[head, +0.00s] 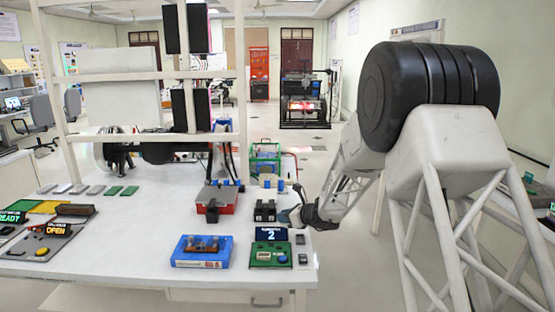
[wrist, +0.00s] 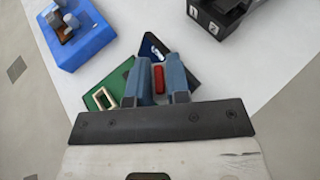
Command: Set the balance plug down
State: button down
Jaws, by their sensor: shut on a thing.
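In the wrist view a small red piece, which looks like the balance plug (wrist: 158,79), sits between the two blue fingers of my gripper (wrist: 157,72). The gripper is shut on it. Below the fingers is the green board (wrist: 100,97) with a dark display panel (wrist: 153,47). In the head view my gripper (head: 290,216) is at the right edge of the table, just behind the display panel reading 2 (head: 271,234) on the green board (head: 258,261). The plug cannot be made out in the head view. Whether it touches anything beneath is hidden.
A blue box (head: 184,262) with brown parts on top stands left of the green board. A black numbered block (head: 265,212) is behind it, and a red box (head: 217,207) farther left. The white table (head: 120,255) has free room at left front; its right edge is close.

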jog(key=w+d+f+m+t+h, duration=0.4)
jog(key=d+f+m+h, duration=0.15)
jog(key=d, duration=0.55)
jog(key=s+d+f+m+t+h, duration=0.1)
jog(key=d+f, duration=0.3)
jog(key=f, duration=0.4)
jog(key=shift+s+d+m+h, duration=0.35)
jog(key=shift+s+m, duration=0.2)
jog(key=shift+m, duration=0.1)
